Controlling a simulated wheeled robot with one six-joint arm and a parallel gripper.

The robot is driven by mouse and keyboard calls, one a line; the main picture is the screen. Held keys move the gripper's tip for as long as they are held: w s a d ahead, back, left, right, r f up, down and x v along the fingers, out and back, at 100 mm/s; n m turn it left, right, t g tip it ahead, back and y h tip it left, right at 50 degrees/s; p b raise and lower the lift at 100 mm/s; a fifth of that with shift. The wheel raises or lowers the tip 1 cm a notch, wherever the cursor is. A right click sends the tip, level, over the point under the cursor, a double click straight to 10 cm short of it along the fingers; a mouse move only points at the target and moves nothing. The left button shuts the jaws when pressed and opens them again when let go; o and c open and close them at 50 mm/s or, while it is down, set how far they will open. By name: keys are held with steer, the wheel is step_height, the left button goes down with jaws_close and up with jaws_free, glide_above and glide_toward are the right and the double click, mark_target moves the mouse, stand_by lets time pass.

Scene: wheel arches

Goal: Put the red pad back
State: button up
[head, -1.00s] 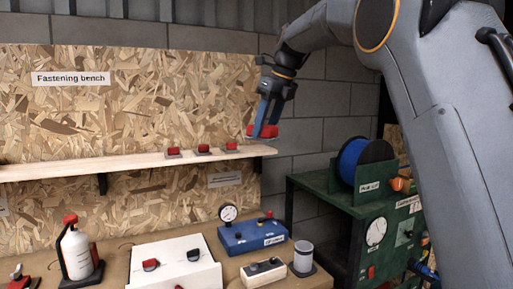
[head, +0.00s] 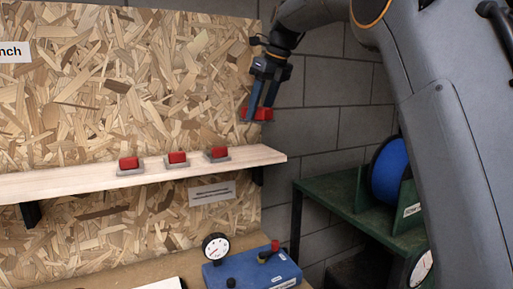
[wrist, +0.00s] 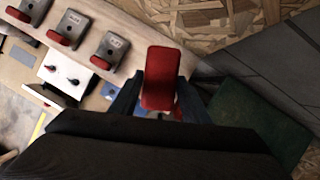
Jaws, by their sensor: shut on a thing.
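My gripper (head: 262,103) is shut on a red pad (head: 258,114) and holds it in the air above the right end of the wooden shelf (head: 70,183). In the wrist view the held red pad (wrist: 161,78) lies between the two fingers. Three more red pads on grey bases stand in a row on the shelf: a left one (head: 128,162), a middle one (head: 178,158) and a right one (head: 219,153). The held pad is above and to the right of the right one, apart from it. The shelf's right end looks bare.
A chipboard panel (head: 120,70) stands behind the shelf. A label (head: 212,194) is below it. A blue box (head: 252,270) with a gauge (head: 215,246) stands on the bench underneath. A green stand (head: 345,195) with a blue reel (head: 389,172) is at the right.

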mark_target(269, 113)
step_height(269, 113, down, 10)
steer(key=shift+r+p, duration=0.2)
steer(key=shift+p, duration=0.75)
steer(key=o, duration=1)
steer(key=b+v, duration=0.2)
steer(key=v, duration=1)
steer(key=shift+a+r, duration=0.1)
